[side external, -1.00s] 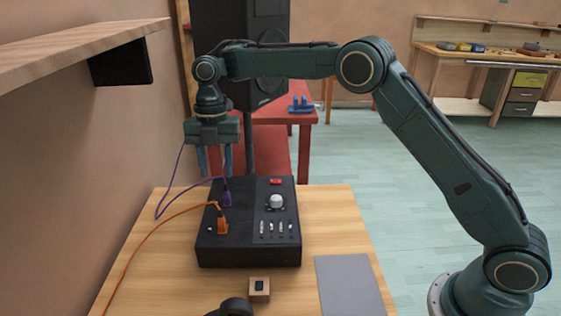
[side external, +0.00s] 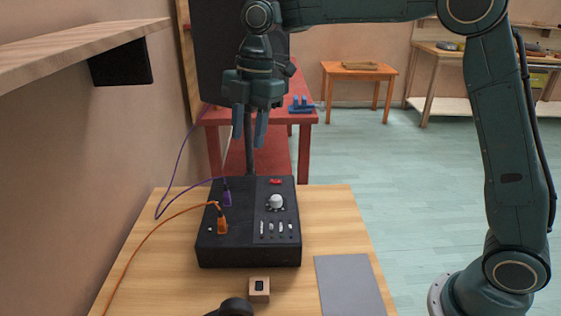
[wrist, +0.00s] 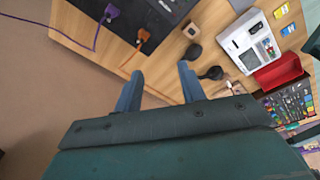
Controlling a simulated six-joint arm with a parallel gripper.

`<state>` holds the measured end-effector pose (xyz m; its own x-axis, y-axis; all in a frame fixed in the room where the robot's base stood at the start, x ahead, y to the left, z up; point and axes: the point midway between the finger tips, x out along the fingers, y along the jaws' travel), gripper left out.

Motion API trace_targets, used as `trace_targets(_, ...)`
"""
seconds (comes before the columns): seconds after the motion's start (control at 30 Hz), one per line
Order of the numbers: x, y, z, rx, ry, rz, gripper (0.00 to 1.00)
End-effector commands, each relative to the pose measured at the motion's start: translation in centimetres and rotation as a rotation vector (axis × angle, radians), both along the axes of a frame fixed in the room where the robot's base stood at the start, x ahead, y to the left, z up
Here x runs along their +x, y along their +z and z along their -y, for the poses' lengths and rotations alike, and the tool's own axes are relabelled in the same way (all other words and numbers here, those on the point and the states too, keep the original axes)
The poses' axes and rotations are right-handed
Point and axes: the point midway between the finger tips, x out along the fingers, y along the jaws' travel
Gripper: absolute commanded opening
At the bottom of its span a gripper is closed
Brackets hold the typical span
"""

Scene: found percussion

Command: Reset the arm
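My gripper (side external: 249,125) hangs above and behind the black mixer box (side external: 222,252), clear of it, with its fingers pointing down. Its two blue fingers stand apart with nothing between them, and they also show spread and empty in the wrist view (wrist: 158,88). The mixer box has a purple plug (side external: 227,198) and an orange plug (side external: 222,225) standing in its left part. It also carries a pale knob (side external: 276,202), a red switch and several small sliders.
The box sits on a wooden table (side external: 335,225) with a grey mat (side external: 350,286) and a small wooden block (side external: 259,288). A wooden shelf (side external: 80,52) juts from the left wall. A red bench with a blue stand (side external: 300,104) and a tall black speaker are behind.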

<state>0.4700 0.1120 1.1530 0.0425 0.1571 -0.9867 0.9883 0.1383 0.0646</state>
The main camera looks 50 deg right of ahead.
Motion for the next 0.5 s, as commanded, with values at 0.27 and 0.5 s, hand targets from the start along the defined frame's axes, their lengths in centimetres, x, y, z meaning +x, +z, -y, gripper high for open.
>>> trace_targets(0.27, -5.3, 3.2, 2.1, 0.033, -0.325, 0.035, 0.4)
trace_targets(0.5, -10.2, 4.6, 3.9, 0.072, -0.605, 0.064, 0.4)
